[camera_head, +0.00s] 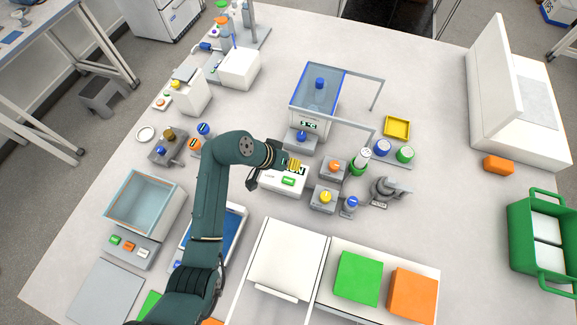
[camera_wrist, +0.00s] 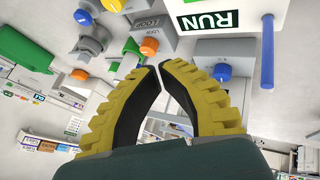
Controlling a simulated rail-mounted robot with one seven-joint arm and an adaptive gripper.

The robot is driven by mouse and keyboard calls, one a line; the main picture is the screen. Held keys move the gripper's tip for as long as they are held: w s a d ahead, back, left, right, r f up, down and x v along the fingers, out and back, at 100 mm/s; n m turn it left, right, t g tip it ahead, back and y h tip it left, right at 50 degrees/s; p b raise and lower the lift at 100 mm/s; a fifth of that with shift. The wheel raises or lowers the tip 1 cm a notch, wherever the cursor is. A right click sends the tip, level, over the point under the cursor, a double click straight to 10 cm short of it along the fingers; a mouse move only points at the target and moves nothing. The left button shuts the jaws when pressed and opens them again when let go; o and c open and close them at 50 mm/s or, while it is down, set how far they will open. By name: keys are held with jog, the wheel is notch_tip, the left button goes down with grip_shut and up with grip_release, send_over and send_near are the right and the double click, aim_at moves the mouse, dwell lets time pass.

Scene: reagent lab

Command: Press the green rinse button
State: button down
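A small panel (camera_head: 132,250) in front of the clear basin (camera_head: 145,203) at the left of the bench carries green, orange and white buttons. The green button (camera_head: 115,240) is the leftmost; its lettering is too small to read. My gripper (camera_head: 294,164) is far to the right of that panel, over the white box near the middle of the bench. That box has a green RUN label (camera_head: 289,181), seen upside down in the wrist view (camera_wrist: 210,20). In the wrist view my yellow fingertips (camera_wrist: 158,70) meet with nothing between them. The green button is not in the wrist view.
Grey boxes with an orange knob (camera_head: 334,166) and a yellow knob (camera_head: 325,197) stand right of my gripper. A blue-topped clear chamber (camera_head: 318,90) stands behind it.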

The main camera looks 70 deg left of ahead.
jog(key=b, duration=0.7)
send_near(297, 179)
jog(key=w+f, duration=0.1)
jog(key=w, duration=0.1)
jog(key=w+f, duration=0.2)
jog(key=shift+w+a+f, duration=0.1)
jog(key=shift+a+f, duration=0.05)
jog(key=shift+a, duration=0.05)
jog(key=shift+f, duration=0.25)
jog(key=shift+f, duration=0.45)
jog(key=shift+f, duration=0.4)
dwell(0.8)
jog(key=shift+r+p, duration=0.75)
jog(key=shift+r, duration=0.1)
